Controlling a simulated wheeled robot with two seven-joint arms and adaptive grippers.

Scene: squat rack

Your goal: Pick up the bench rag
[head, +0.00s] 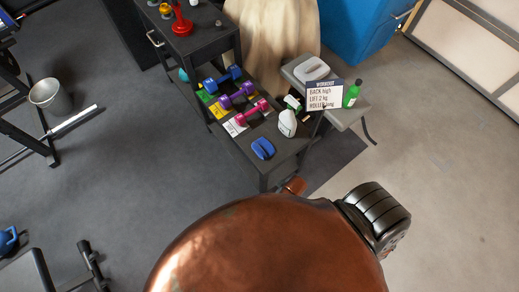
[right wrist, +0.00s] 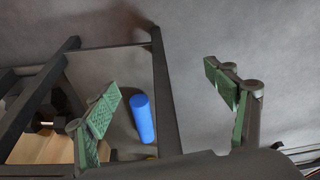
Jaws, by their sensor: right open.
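I cannot clearly make out the bench rag. A small blue item (head: 263,148), which may be a folded cloth or something else, lies at the near end of the dark cart's lower shelf (head: 240,143). A pale grey-white item (head: 311,69) sits on the grey bench (head: 347,113); I cannot tell if it is cloth or a box. My right gripper (right wrist: 160,82) is open and empty in the right wrist view, its green-padded fingers wide apart. A blue cylinder (right wrist: 143,118) lies beyond it, between the fingers in the picture. My left gripper is not in view.
Blue (head: 222,79), purple (head: 237,96) and pink (head: 252,112) dumbbells lie on the cart shelf. A white spray bottle (head: 287,123), a sign (head: 324,95) and a green bottle (head: 352,94) stand nearby. Dark frame bars (right wrist: 168,95) cross the wrist view.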

